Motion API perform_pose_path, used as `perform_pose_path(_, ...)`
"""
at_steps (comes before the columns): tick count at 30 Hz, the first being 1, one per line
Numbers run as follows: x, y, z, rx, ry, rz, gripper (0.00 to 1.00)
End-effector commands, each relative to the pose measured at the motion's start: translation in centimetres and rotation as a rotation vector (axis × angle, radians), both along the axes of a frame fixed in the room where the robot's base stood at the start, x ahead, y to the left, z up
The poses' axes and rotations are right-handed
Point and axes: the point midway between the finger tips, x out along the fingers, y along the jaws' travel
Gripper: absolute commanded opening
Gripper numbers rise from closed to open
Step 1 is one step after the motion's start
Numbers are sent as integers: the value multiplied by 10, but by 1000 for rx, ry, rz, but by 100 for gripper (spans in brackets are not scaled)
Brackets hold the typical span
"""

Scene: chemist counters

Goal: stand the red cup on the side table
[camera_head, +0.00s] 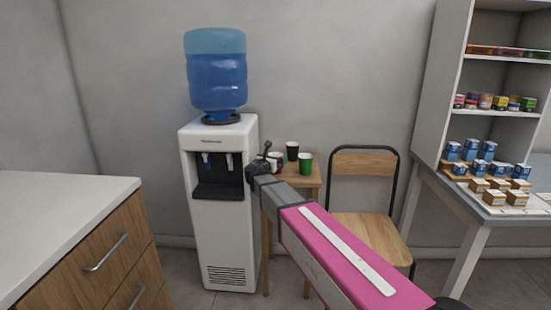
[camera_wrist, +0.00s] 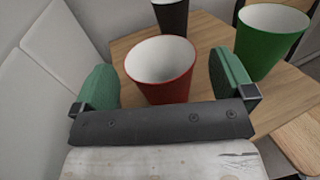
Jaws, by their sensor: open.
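The red cup (camera_wrist: 165,82) stands upright, its white inside facing up, over the wooden side table (camera_wrist: 205,32) in the wrist view. Its base is hidden behind my gripper's dark bar, so I cannot see it touch the tabletop. My gripper (camera_wrist: 164,84) is open, with one green finger on each side of the red cup. In the head view my gripper (camera_head: 265,162) is at the side table's left part (camera_head: 310,181), and the red cup (camera_head: 276,156) is mostly hidden behind it.
A black cup (camera_head: 292,150) and a green cup (camera_head: 305,163) stand close by on the side table. A water dispenser (camera_head: 222,220) stands directly left of the table, and a wooden chair (camera_head: 372,240) directly right. A shelf unit with a counter is farther right.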

Motion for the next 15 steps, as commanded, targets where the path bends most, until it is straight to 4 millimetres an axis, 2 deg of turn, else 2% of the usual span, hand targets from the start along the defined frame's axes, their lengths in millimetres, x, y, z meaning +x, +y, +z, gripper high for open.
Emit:
perform_pose_path(1, -13, 3, 0, 0, 0, 2, 100)
perform_pose_path(6, -46, 17, 0, 0, 1, 2, 100)
perform_pose_path(10, -66, 26, 0, 0, 1, 2, 100)
perform_pose_path(15, -82, 33, 0, 0, 1, 1, 100)
